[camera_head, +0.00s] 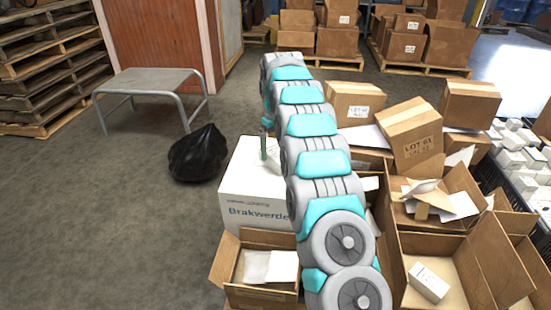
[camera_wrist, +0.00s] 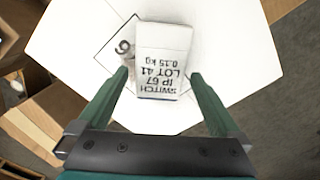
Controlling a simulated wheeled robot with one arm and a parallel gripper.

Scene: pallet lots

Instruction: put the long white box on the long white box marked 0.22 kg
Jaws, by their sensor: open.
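A white box (camera_wrist: 164,45) printed "SWITCH IP 67 LOT 41 0.15 kg" rests on a broad white surface (camera_wrist: 225,50) in the wrist view. My gripper (camera_wrist: 160,75) is open, with one green finger on each side of the box's near end. Gaps show between the fingers and the box, so it is not clamped. In the head view my arm hides most of the gripper and the box, over a large white carton (camera_head: 247,190) lettered "Brakwerde". I cannot read a 0.22 kg mark on any box.
A white box (camera_head: 428,282) lies in an open carton at lower right. A black crate (camera_head: 493,188) at right holds several white boxes. Another open carton (camera_head: 262,296) stands in front of the large carton.

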